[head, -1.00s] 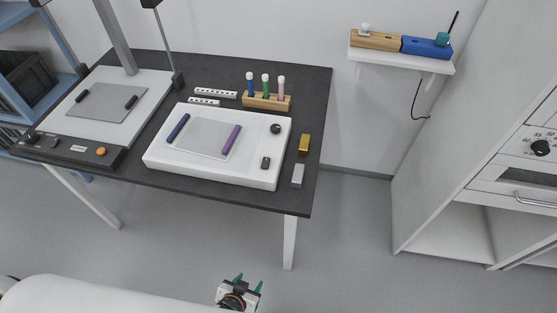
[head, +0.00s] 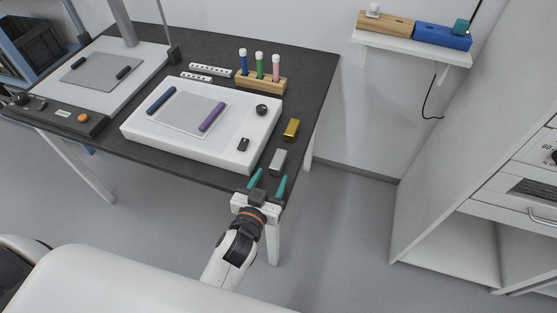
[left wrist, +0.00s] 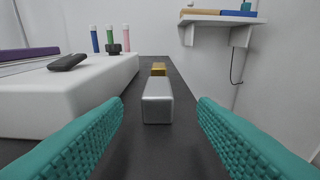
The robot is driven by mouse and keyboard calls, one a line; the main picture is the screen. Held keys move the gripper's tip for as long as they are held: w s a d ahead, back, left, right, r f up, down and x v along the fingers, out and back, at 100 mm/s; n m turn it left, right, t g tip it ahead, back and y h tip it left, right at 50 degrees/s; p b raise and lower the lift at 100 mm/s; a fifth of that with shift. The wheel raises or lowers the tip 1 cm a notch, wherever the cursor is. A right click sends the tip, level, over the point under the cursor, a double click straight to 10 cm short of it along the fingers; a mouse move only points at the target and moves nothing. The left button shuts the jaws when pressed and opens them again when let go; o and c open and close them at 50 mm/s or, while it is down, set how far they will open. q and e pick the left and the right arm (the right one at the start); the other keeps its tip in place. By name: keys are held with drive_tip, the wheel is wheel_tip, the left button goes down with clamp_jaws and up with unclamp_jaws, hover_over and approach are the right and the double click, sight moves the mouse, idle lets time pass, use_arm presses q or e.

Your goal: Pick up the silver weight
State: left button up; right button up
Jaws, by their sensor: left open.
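The silver weight (head: 278,161) is a small grey metal block near the right front corner of the dark table. It also shows in the left wrist view (left wrist: 157,101), centred ahead between my fingers. My left gripper (head: 267,184) is open, with teal fingers, at the table's front edge just short of the silver weight. In the left wrist view its fingers (left wrist: 160,140) stand wide apart on either side, and nothing is between their tips. My right gripper is not in view.
A gold weight (head: 291,129) lies just behind the silver one. A white light box (head: 190,148) with purple and blue rolls is close on the left. A rack of capped tubes (head: 261,83) stands behind. Open space lies right of the table (head: 322,75).

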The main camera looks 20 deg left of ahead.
sight(274, 171)
use_arm(q)
drive_tip(key=w, duration=0.4)
drive_tip(key=w+f, duration=0.1)
drive_tip(key=w, duration=0.1)
drive_tip(key=shift+s, duration=0.1)
clamp_jaws()
